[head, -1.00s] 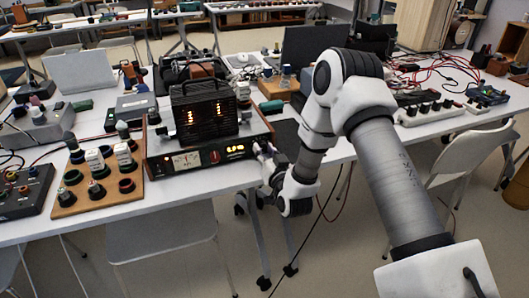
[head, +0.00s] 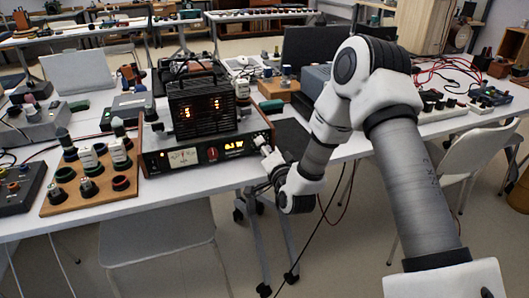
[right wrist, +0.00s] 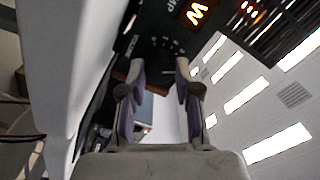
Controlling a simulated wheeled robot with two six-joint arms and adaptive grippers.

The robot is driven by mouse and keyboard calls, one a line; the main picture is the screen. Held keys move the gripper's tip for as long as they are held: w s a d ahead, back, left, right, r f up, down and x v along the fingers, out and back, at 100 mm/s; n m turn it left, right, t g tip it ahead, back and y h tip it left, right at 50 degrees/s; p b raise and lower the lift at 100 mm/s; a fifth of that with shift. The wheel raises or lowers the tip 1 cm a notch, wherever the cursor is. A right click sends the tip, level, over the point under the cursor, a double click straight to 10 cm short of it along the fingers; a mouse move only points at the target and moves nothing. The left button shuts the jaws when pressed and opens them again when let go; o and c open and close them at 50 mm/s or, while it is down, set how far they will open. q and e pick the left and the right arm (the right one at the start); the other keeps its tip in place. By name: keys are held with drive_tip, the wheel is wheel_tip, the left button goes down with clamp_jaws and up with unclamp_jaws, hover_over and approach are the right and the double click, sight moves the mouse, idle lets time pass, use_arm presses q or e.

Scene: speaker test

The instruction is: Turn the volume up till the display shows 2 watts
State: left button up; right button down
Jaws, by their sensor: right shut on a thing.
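The amplifier (head: 155,163) stands at the table's front edge, with a dark front panel, a white meter (head: 183,157) and a red round part. Its lit display (head: 234,144) glows yellow-orange; the digits are too small to read surely. A lit letter W on the display (right wrist: 195,12) shows in the right wrist view. My right gripper (head: 264,147) is at the panel's right end, right of the display. In the right wrist view its two fingers (right wrist: 160,78) are closed around the dark volume knob (right wrist: 158,47), which they partly hide. My left gripper is not in view.
A black caged unit with glowing tubes (head: 202,108) sits on top of the amplifier. A wooden board (head: 60,205) with several knobs and cups lies left of it. A chair (head: 160,240) stands in front of the table. Cables and instruments crowd the table's right side.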

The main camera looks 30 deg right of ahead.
drive_tip(key=shift+m, duration=0.5)
drive_tip(key=c, duration=0.8)
unclamp_jaws()
drive_tip(key=shift+s, duration=0.1)
drive_tip(key=v, duration=1.1)
drive_tip(key=shift+s+a, duration=0.2)
drive_tip(key=shift+s, duration=0.2)
drive_tip(key=shift+f, duration=0.1)
